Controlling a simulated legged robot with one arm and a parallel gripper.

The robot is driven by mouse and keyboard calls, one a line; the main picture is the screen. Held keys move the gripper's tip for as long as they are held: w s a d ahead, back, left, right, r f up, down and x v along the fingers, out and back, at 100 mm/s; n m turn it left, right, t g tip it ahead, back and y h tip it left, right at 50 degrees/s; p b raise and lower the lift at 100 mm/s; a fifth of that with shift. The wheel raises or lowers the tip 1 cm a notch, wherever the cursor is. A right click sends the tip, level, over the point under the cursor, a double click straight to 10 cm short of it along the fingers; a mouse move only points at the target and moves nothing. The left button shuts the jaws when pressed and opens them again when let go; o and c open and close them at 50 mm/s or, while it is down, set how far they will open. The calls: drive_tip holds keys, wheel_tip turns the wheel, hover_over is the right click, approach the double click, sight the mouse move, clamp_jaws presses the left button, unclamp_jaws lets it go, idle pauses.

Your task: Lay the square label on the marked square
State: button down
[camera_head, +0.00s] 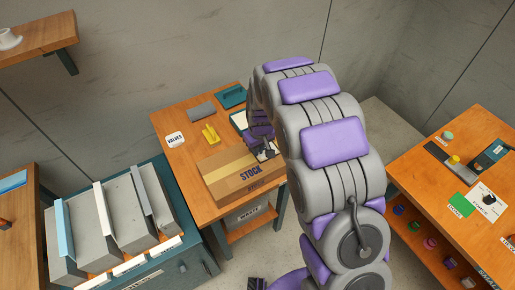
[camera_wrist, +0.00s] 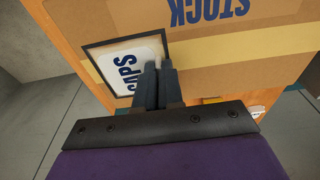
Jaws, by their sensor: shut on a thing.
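A white square label (camera_wrist: 129,68) with rounded corners reads "CAPS". My gripper (camera_wrist: 158,68) is shut on its right-hand edge in the wrist view. The label lies over the dark-outlined marked square (camera_wrist: 84,47) on the cardboard box (camera_wrist: 220,50), mostly inside the outline, with a pale strip showing at the upper left. I cannot tell whether the label touches the box. My fingers hide the square's right part. In the head view my gripper (camera_head: 264,150) is over the right part of the box (camera_head: 225,172), partly hidden by my arm.
The box is marked "STOCK" and stands on a wooden table (camera_head: 184,161). Another bench (camera_head: 480,235) is at the right, a rack (camera_head: 125,220) at the left.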

drive_tip(key=c, duration=1.3)
unclamp_jaws()
wheel_tip(320, 180, up, 11)
drive_tip(key=s+p, duration=0.1)
drive_tip(key=p, duration=0.1)
drive_tip(key=s+d+r+m, duration=0.1)
drive_tip(key=s+d+r, duration=0.4)
drive_tip(key=s, duration=0.1)
drive_tip(key=s+d+r+m+g, duration=0.1)
drive_tip(key=s+d, duration=0.3)
drive_tip(key=s, duration=0.6)
drive_tip(key=s+d+r+m+g, duration=0.1)
drive_tip(key=s+d+r+m, duration=0.2)
drive_tip(key=s, duration=0.7)
drive_tip(key=s+d+r+m+g, duration=0.1)
drive_tip(key=s+d+r, duration=0.2)
drive_tip(key=s, duration=0.8)
drive_tip(key=shift+d+m+h, duration=0.4)
drive_tip(key=shift+d, duration=0.75)
